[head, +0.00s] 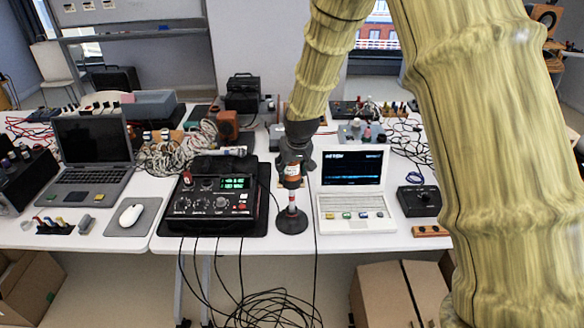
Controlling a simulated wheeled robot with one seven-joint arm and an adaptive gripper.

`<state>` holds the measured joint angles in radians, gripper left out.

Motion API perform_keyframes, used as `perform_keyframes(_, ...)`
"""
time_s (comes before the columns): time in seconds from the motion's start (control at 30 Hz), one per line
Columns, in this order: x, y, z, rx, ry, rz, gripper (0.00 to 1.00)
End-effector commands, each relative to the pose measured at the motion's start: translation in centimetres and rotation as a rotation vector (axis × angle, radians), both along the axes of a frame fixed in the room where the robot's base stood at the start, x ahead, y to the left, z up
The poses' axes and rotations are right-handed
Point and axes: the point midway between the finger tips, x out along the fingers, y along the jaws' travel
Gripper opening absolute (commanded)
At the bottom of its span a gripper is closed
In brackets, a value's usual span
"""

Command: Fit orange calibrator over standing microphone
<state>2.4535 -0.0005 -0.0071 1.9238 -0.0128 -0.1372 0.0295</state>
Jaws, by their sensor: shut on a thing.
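The orange calibrator (292,171) is held upright in my gripper (294,160), whose dark fingers are shut on it. The standing microphone (292,212) is a thin upright post with white and red bands on a round dark base near the front edge of the table. The calibrator is in line with the microphone's top in the head view. Its lower end meets or overlaps the tip in the picture. I cannot tell whether it touches the tip or is around it. The microphone's very top is hidden or too small to make out.
A black control box (214,200) with green displays stands left of the microphone. A white laptop (353,188) stands close on the right. A grey laptop (92,160), a mouse (131,215) and coiled cables (190,150) lie further left. Cables hang off the front edge.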

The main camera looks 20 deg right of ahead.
Motion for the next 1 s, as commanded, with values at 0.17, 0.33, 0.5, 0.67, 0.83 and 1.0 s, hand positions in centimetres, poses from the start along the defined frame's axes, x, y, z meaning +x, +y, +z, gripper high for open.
perform_keyframes(0.17,0.0,0.0,0.0,0.000,-0.001,0.000,0.19)
perform_keyframes(0.33,0.0,0.0,-0.2,0.000,-0.001,0.000,0.19)
perform_keyframes(0.5,0.0,0.0,-0.4,0.000,-0.001,0.000,0.19)
perform_keyframes(0.67,0.0,0.0,-0.6,0.000,-0.001,0.000,0.19)
perform_keyframes(0.83,0.0,0.0,-0.8,0.000,-0.001,0.000,0.19)
perform_keyframes(1.0,0.0,0.0,-1.0,0.000,-0.001,0.000,0.19)
